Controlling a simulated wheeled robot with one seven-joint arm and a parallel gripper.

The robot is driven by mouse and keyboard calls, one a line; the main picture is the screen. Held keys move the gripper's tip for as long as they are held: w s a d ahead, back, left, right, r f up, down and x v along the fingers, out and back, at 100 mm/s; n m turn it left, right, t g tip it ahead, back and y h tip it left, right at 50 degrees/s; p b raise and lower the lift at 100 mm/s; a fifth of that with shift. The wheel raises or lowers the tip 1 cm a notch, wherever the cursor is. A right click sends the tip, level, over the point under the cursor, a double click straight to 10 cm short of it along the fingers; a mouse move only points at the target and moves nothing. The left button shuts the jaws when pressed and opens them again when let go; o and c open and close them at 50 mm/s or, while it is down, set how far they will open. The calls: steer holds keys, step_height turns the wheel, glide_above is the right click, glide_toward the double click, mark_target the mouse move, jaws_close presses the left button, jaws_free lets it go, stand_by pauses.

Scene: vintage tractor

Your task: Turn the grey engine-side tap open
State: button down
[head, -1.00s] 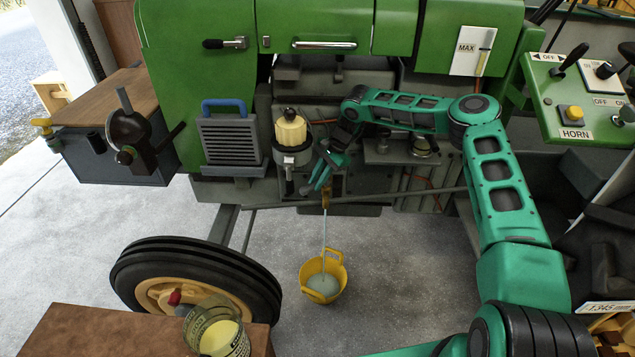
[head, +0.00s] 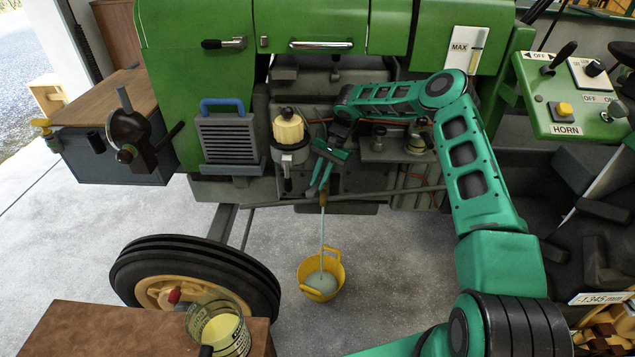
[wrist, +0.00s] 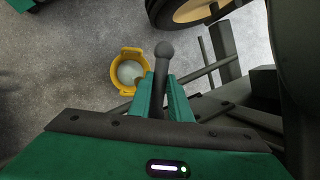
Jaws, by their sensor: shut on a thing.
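The tap's dark grey lever with a ball end (wrist: 161,72) stands between my two green fingers in the wrist view. My gripper (wrist: 160,92) is shut on this lever, and the ball end sticks out past the fingertips. In the head view my gripper (head: 318,188) points down at the engine side and hides most of the tap. A brownish spout (head: 323,201) shows just below the fingers. A thin pale stream (head: 323,238) runs from it down into a yellow bucket (head: 339,268) on the floor, which also shows in the wrist view (wrist: 120,64).
A filter with a cream top (head: 288,130) stands just left of my gripper. A long grey rod (head: 390,193) crosses near the fingers. A front wheel (head: 190,278) is at lower left, and a brown table (head: 110,335) with a glass jar (head: 222,330) stands in front.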

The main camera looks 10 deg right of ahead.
steer(key=c, duration=1.6)
jaws_free()
steer(key=shift+c, duration=0.2)
steer(key=shift+r, duration=0.1)
steer(key=v, duration=0.7)
steer(key=shift+w+r, duration=0.1)
steer(key=shift+c, duration=0.5)
